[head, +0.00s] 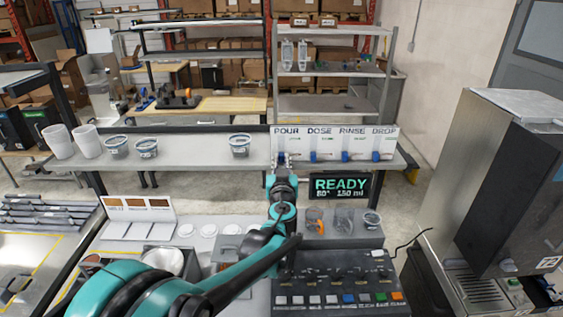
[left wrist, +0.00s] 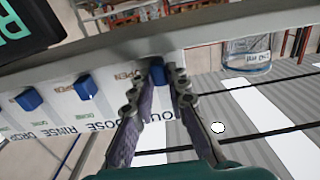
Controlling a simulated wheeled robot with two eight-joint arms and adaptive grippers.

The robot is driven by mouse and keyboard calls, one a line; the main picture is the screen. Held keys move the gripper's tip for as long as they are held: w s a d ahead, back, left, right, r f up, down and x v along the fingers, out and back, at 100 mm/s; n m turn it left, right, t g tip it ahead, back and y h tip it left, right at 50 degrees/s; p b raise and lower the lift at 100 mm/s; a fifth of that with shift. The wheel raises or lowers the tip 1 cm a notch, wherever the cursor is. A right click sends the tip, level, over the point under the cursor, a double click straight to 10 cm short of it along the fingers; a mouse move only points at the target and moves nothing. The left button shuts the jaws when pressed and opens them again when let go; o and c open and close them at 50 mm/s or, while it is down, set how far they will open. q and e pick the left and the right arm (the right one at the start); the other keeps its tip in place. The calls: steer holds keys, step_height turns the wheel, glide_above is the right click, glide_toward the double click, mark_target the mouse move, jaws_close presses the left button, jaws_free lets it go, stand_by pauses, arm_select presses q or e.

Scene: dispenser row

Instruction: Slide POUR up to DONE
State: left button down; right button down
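The POUR slider is the leftmost on a white panel (head: 300,141) labelled POUR, DOSE, RINSE and DROP in the head view. Its blue knob (left wrist: 157,72) is roughly in line with the neighbouring knobs, near the panel's lower edge. My left gripper (head: 281,163) is at this knob. In the left wrist view its fingers (left wrist: 158,80) sit on both sides of the knob, close against it, and look shut on it. The gripper partly hides the POUR knob in the head view. My right gripper is not in view.
Blue knobs of DOSE (head: 313,156), RINSE (head: 345,156) and DROP (head: 376,156) stand to the right. A READY display (head: 340,186) hangs just below the panel. Cups (head: 240,146) stand on the shelf to the left. A button console (head: 340,290) lies below.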

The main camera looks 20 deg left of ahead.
mark_target(281, 137)
arm_select(q)
step_height(281, 137, up, 6)
steer(key=p, duration=0.3)
steer(key=shift+r+p, duration=0.1)
steer(key=shift+p, duration=0.2)
steer(key=c, duration=1.5)
jaws_free()
steer(key=v, duration=1.2)
